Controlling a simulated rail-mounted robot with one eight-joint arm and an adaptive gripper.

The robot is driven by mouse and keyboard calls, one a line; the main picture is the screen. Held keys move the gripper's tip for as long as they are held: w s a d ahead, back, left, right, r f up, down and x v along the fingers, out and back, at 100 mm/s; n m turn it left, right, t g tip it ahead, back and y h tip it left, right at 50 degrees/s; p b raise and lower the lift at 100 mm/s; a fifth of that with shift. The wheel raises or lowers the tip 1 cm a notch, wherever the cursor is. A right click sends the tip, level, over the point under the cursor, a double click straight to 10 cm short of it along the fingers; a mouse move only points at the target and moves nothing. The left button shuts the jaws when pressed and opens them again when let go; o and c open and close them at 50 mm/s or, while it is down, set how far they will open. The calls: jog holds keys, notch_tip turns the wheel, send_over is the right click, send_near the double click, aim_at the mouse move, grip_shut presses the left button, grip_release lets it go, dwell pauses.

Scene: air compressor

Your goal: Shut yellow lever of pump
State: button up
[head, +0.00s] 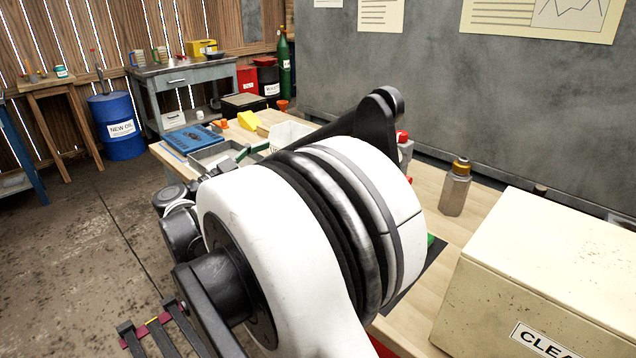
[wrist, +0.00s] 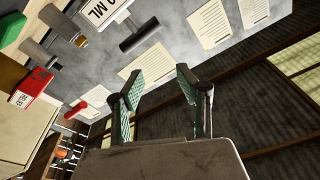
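My gripper (wrist: 160,82) shows in the wrist view with its two green-padded fingers apart and nothing between them. It points toward the wall and is open.
A cream box (head: 550,270) stands at the right of the workbench (head: 418,186). A gold-capped bottle (head: 456,187) stands behind it. A yellow object (head: 247,120) and a blue case (head: 192,139) sit at the far left end. A blue drum (head: 118,125) stands on the floor.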

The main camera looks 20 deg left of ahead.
jog(key=s+a+f+g+h+b, duration=0.1)
jog(key=s+a+f+g, duration=0.3)
jog(key=s+f, duration=0.6)
jog(key=w+d+f+b, duration=0.1)
jog(key=w+d, duration=0.2)
jog(key=w, duration=0.4)
jog(key=w+d+f+m+t+b, duration=0.1)
jog(key=w+d+b, duration=0.1)
jog(key=w, duration=0.4)
jog(key=shift+w+d, duration=0.35)
jog(key=shift+d, duration=0.2)
jog(key=shift+c, duration=0.5)
grip_shut()
